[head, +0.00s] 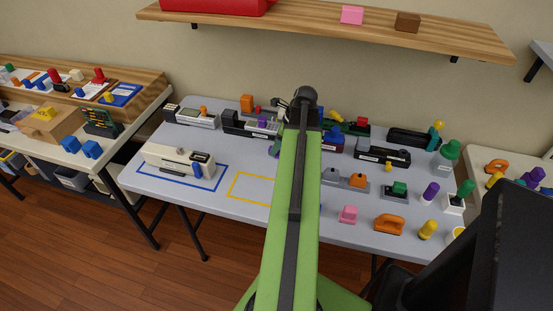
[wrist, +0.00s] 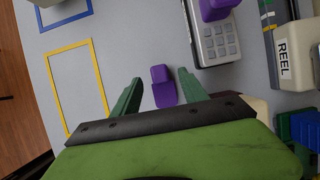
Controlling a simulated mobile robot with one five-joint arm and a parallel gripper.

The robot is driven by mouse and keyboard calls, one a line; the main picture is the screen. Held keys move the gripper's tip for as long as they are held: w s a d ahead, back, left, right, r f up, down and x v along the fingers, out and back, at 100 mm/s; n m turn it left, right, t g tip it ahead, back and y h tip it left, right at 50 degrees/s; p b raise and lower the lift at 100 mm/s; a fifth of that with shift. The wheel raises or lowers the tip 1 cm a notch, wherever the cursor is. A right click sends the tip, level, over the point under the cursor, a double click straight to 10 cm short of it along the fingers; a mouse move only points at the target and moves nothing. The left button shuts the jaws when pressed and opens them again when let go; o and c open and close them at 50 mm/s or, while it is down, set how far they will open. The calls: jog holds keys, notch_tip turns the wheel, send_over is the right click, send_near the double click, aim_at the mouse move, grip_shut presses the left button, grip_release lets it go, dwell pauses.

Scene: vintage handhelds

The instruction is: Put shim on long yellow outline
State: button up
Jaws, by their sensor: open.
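The long yellow outline (head: 234,186) is drawn on the grey table, left of my arm. It is empty in its visible part, and it shows at the left of the wrist view (wrist: 69,47). A small purple wedge-like piece (wrist: 161,75), which seems to be the shim, lies on the table in the wrist view. My gripper (wrist: 158,84) is open, with its green fingers on either side of this piece and visible gaps between. In the head view my arm hides the gripper and most of that spot.
A cream device (head: 178,160) sits in the blue outline (head: 150,193) at the left. A keypad device (wrist: 216,42) with another purple piece (wrist: 217,8) is just beyond the gripper. A device labelled REEL (wrist: 285,50) is at the right. Bare table separates the purple piece and yellow outline.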

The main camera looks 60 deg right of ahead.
jog(key=shift+b+x, duration=0.35)
jog(key=shift+x, duration=0.7)
jog(key=shift+r, duration=0.1)
jog(key=shift+c, duration=0.3)
grip_shut()
jog(key=shift+r+p, duration=0.15)
jog(key=shift+p, duration=0.15)
notch_tip(320, 180, up, 4)
jog(key=p, duration=0.4)
jog(key=s+d+r+p, duration=0.1)
jog(key=s+r+p, duration=0.5)
jog(key=s, duration=0.5)
jog(key=shift+s+d+r+p, duration=0.3)
jog(key=shift+s+r+p, duration=0.05)
